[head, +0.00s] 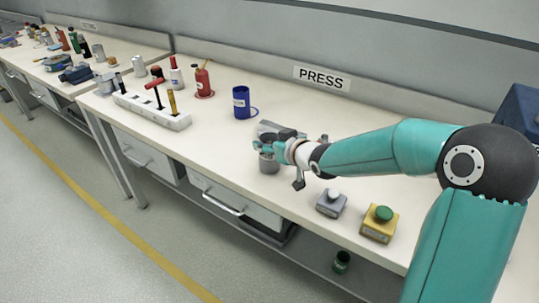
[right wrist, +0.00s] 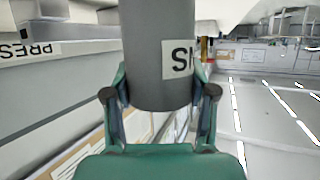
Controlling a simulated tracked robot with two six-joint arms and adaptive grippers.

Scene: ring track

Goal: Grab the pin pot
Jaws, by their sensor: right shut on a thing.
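The pin pot (head: 269,165) is a grey cylinder at the front part of the bench, partly covered by my gripper in the head view. In the right wrist view the grey pot (right wrist: 150,60) fills the middle, with a white label cut off at its edge showing upside-down letters. My right gripper (head: 268,146) is shut on the pot, with one finger on each side of it in the right wrist view (right wrist: 160,92). I cannot tell whether the pot touches the bench top. My left gripper is not in view.
A white tool rack (head: 150,110) is further left. A grey button box (head: 331,203) and a yellow box with a green button (head: 379,223) sit to the right, near the front edge.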

